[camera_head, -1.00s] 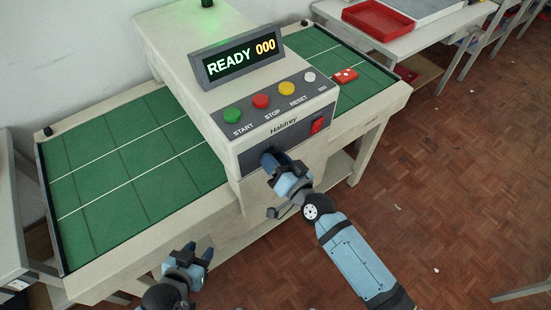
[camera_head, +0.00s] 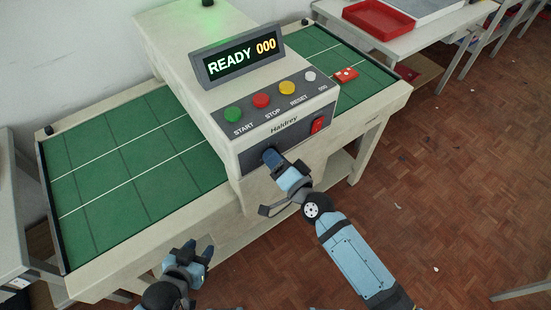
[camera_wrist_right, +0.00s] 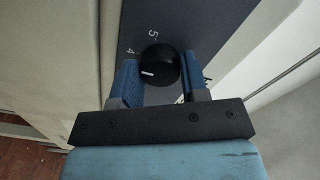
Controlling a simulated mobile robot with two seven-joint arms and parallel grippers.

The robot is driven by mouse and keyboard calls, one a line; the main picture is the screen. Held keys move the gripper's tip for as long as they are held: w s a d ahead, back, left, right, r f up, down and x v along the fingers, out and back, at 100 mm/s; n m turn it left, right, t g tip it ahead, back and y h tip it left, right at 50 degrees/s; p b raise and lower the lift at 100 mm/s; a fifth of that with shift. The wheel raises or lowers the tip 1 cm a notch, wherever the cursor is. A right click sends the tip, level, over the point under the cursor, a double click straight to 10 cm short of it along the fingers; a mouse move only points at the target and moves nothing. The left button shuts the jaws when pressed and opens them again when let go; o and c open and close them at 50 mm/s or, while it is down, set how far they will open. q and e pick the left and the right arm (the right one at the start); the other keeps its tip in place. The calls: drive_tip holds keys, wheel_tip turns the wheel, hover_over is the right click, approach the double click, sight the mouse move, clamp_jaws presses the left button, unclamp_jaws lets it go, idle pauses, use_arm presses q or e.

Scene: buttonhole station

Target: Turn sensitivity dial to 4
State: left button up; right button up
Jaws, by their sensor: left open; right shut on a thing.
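The sensitivity dial (camera_wrist_right: 158,66) is a round black knob with a white pointer line on the machine's dark front panel. In the right wrist view its pointer aims left and slightly down, below the printed 4 (camera_wrist_right: 130,50); the 5 (camera_wrist_right: 153,34) is above the knob. My right gripper (camera_wrist_right: 158,82) is shut on the dial, a blue finger on each side. In the head view the right gripper (camera_head: 271,158) reaches the front panel and hides the dial. My left gripper (camera_head: 199,249) is open and empty, low in front of the table, away from the panel.
The machine's display (camera_head: 238,56) reads READY 000. Green, red, yellow and white buttons line the sloped panel above the dial. A red rocker switch (camera_head: 317,125) sits right of my right gripper. A red piece (camera_head: 346,74) lies on the green table top.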

drive_tip(key=o, duration=0.9)
drive_tip(key=b+v, duration=0.1)
drive_tip(key=v, duration=1.3)
drive_tip(key=shift+b, duration=0.3)
drive_tip(key=s+d+f+n+g+h+p, duration=0.1)
drive_tip(key=s+d+f+n+h+p, duration=0.1)
drive_tip(key=d, duration=0.2)
drive_tip(key=s+d+f+n+g+h+p, duration=0.1)
drive_tip(key=s+d+f+n+h+p, duration=0.1)
drive_tip(key=s+d+n+h+p, duration=0.1)
drive_tip(key=s+d+f+n+g+h+p, duration=0.1)
drive_tip(key=s+d+f+n+h+p, duration=0.1)
drive_tip(key=s+d, duration=0.1)
drive_tip(key=shift+s+d+n+g+p, duration=0.15)
drive_tip(key=shift+d+n+g+p, duration=0.2)
drive_tip(key=shift+d, duration=0.5)
